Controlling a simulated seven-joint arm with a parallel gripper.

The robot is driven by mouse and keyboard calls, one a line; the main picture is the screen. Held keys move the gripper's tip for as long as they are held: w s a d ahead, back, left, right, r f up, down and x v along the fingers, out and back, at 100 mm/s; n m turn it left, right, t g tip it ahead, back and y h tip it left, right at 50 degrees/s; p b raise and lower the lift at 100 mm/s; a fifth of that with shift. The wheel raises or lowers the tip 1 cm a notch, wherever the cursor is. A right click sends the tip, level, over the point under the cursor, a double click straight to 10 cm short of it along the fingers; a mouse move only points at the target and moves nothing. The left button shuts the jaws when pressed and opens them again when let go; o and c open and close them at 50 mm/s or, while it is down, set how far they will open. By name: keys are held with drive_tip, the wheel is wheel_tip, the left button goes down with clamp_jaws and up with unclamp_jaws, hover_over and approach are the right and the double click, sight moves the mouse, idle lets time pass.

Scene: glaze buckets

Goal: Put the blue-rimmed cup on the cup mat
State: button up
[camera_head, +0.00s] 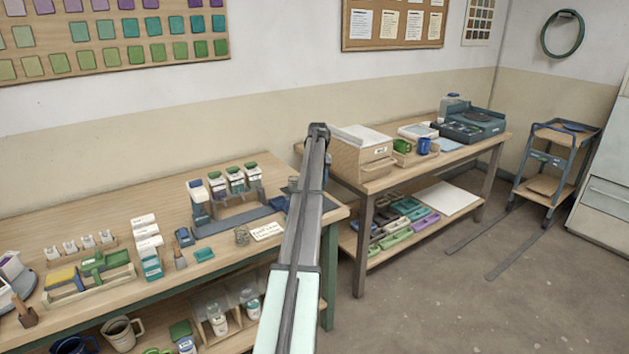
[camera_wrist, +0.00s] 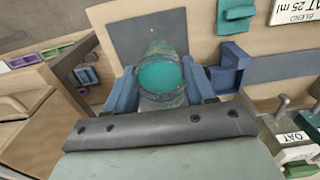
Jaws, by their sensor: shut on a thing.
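My gripper (camera_wrist: 163,88) has its two blue fingers on either side of a round cup (camera_wrist: 161,74) in the wrist view and is shut on it. The cup is seen from above, with a greyish wall and rim and a flat teal surface inside. I cannot make out a clearly blue rim. A plain dark grey-blue square mat (camera_wrist: 145,32) lies just beyond the cup, partly covered by it in this view. I cannot tell how high the cup is above it. In the head view a dark blue mat (camera_head: 280,203) shows beside my arm, which hides part of it.
A lettered card (camera_head: 267,231) and a small wire holder (camera_head: 242,236) are near the mat. A rack of lidded jars (camera_head: 236,182) stands behind on a grey-blue strip. A teal block (camera_head: 204,254) lies in front.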

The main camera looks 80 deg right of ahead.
drive_tip(key=shift+f, duration=0.15)
drive_tip(key=shift+f, duration=3.25)
drive_tip(key=shift+f, duration=0.3)
drive_tip(key=o, duration=0.9)
drive_tip(key=shift+r, duration=3.5)
